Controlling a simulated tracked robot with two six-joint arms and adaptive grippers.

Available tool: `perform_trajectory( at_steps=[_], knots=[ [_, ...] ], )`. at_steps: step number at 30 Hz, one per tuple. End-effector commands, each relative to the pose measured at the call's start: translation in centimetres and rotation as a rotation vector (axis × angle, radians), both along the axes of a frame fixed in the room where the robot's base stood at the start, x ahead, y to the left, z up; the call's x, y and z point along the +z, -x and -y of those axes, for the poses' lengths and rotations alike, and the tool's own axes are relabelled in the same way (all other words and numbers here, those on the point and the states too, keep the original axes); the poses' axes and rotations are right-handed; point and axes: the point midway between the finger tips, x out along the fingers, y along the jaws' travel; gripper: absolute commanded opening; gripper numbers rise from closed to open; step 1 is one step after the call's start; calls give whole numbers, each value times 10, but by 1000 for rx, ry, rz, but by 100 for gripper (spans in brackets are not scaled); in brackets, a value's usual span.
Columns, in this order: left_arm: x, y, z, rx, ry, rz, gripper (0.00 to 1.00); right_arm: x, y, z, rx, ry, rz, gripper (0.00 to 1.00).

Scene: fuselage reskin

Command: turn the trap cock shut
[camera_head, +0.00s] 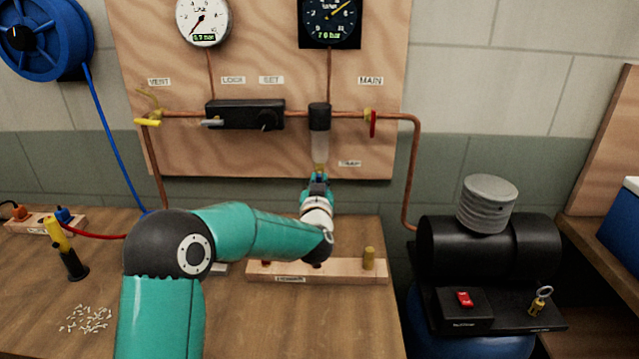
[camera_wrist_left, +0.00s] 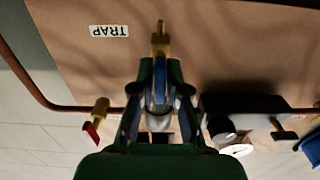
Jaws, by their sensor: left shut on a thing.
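The trap (camera_head: 320,148) is a clear bowl under a black head in the copper line on the plywood board. The brass trap cock sits at its lower end, mostly hidden by my gripper in the head view. My left gripper (camera_head: 318,180) reaches up to it from below. In the left wrist view, which is turned upside down, the brass cock (camera_wrist_left: 160,42) stands out beyond my left gripper (camera_wrist_left: 160,88). The fingers are closed on the cock's lower part, with blue showing between them. The exact handle angle cannot be told. My right gripper is not in view.
The red-handled main valve (camera_head: 373,123) is to the right of the trap. The black regulator box (camera_head: 245,114) and yellow-handled vent valve (camera_head: 148,121) are to its left. A compressor (camera_head: 485,245) stands right.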

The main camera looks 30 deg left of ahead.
Motion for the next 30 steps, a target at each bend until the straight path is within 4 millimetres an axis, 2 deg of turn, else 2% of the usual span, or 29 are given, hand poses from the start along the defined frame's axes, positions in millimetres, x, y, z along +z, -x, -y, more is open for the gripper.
perform_trajectory(
  at_steps=[1,4,5,17,23,30],
  knots=[
    [1,0,0,-1,-2,3,18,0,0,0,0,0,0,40],
    [1,0,1,-1,-1,2,34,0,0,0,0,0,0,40],
    [1,0,1,-1,-1,2,35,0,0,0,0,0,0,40],
    [1,4,3,-1,0,1,35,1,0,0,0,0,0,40],
    [1,24,17,-4,0,0,35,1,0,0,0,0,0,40],
    [0,65,42,-4,0,1,35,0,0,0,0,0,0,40]
  ],
)
